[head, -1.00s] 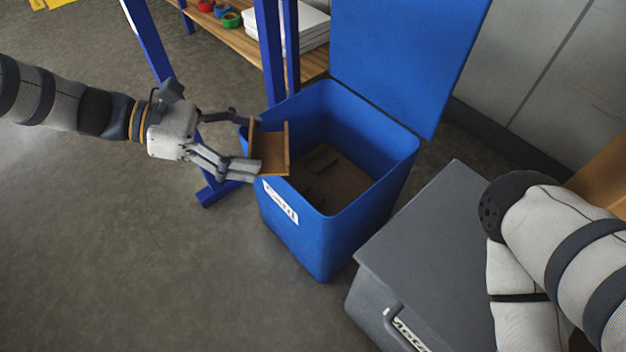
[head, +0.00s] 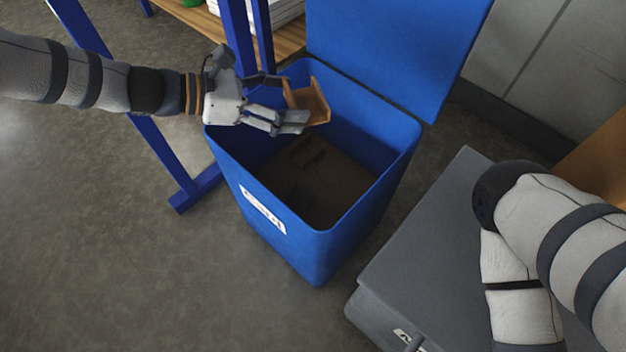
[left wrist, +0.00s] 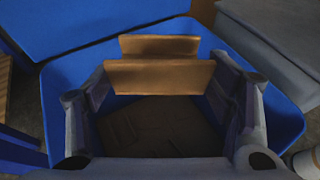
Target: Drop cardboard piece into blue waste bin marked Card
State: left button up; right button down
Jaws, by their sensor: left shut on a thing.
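My left gripper (head: 290,100) is shut on a brown cardboard piece (head: 313,100), bent into a channel shape, over the open blue bin (head: 265,180). In the left wrist view the cardboard piece (left wrist: 160,76) sits between the two fingers, with the bin's inside below it. The bin's lid (head: 390,50) stands raised at the back. A white label (head: 263,208) is on the bin's front; its text is too blurred to read. Dark brown pieces (head: 310,165) lie on the bin's floor. My right gripper is out of view.
A grey lidded bin (head: 420,245) stands to the right, under my right arm. A blue-framed rack with a wooden shelf (head: 200,18) stands behind and left of the blue bin. The floor at front left is clear.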

pick_arm(q)
notch_tip(320, 180, down, 6)
jog(key=b, duration=0.3)
jog(key=o, duration=0.8)
jog(key=shift+a, duration=0.15)
jog(key=v, duration=1.2)
jog(key=shift+f, duration=0.1)
